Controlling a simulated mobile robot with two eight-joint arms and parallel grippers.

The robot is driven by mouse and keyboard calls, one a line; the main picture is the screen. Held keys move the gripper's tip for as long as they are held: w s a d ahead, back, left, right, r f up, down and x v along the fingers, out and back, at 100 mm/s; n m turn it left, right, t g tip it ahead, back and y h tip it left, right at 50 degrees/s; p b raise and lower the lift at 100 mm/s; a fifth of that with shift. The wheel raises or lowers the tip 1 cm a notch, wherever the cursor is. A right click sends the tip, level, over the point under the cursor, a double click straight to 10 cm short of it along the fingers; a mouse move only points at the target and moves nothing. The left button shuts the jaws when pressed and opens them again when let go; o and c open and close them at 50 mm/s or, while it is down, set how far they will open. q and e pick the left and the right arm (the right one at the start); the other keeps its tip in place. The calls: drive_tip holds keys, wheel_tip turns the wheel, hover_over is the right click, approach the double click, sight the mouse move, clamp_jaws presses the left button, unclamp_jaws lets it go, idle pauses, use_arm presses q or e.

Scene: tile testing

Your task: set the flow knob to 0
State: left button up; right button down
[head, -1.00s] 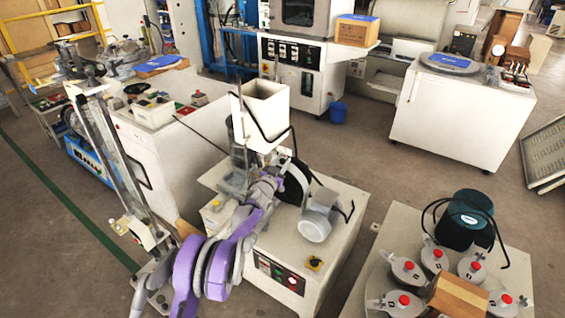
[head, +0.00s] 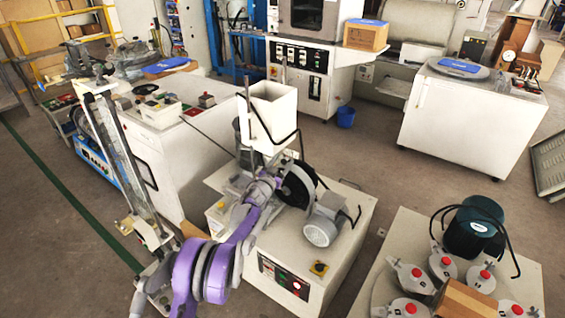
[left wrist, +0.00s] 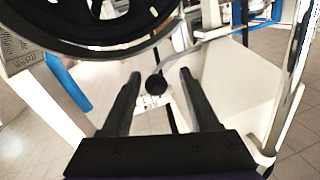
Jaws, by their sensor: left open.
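A small round black knob (left wrist: 156,84), which looks like the flow knob, shows in the left wrist view between the two fingers. It sits above a white plate with small print that I cannot read. My left gripper (left wrist: 160,74) is open, with one finger on each side of the knob in the picture. I cannot tell whether the fingers touch it. In the head view my purple left arm reaches to the machine below the white hopper (head: 273,112), and the knob cannot be made out there. My right gripper is not in view.
A large black-rimmed wheel (left wrist: 95,52) fills the upper left of the left wrist view, close to the fingers. A grey motor (head: 322,228) stands on the machine's white cabinet. A table (head: 402,235) with several red-knobbed lids stands at the right.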

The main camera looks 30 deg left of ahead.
use_arm(q)
drive_tip(key=s, duration=1)
drive_tip(key=shift+s+d+p, duration=0.25)
drive_tip(key=shift+s+p, duration=0.1)
drive_tip(key=shift+p, duration=0.05)
